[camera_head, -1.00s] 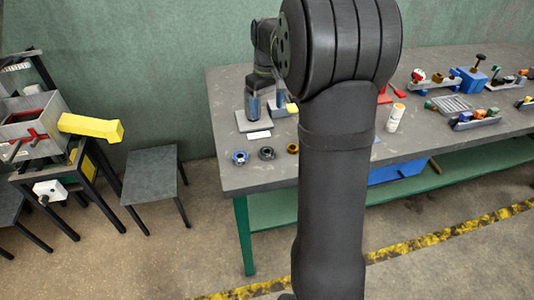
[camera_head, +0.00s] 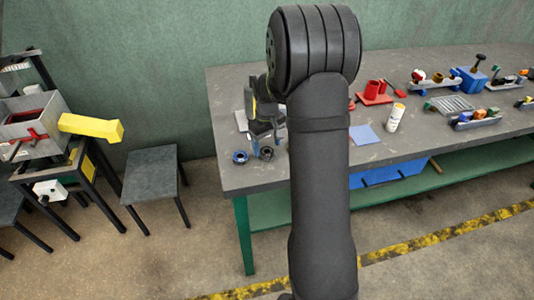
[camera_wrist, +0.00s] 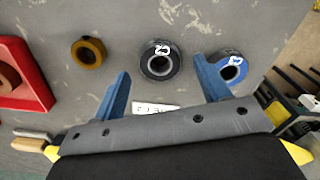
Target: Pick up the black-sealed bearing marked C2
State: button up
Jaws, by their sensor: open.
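The black-sealed bearing (camera_wrist: 146,62) lies flat on the table in the wrist view, with a small white mark on its far side that looks like C2. In the head view the black bearing (camera_head: 266,153) lies close to the front left table edge. My gripper (camera_wrist: 162,67) is open and empty. Its two blue fingers point toward the bearing, one on each side in the picture, and do not appear to touch it. In the head view my gripper (camera_head: 264,130) is just behind the bearing, partly hidden by my arm.
A blue-sealed bearing (camera_wrist: 240,72) lies close to the right finger. A brass-coloured ring (camera_wrist: 87,53) lies to the left. A white label card (camera_wrist: 155,108) shows between the fingers. A red tray (camera_wrist: 40,98) is at far left. The grey table (camera_head: 235,180) ends just in front of the bearings.

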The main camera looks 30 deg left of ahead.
notch_tip(320, 180, down, 2)
jog(key=shift+f, duration=0.15)
jog(key=c, duration=1.1)
jog(key=shift+c, duration=0.2)
jog(key=shift+r, duration=0.2)
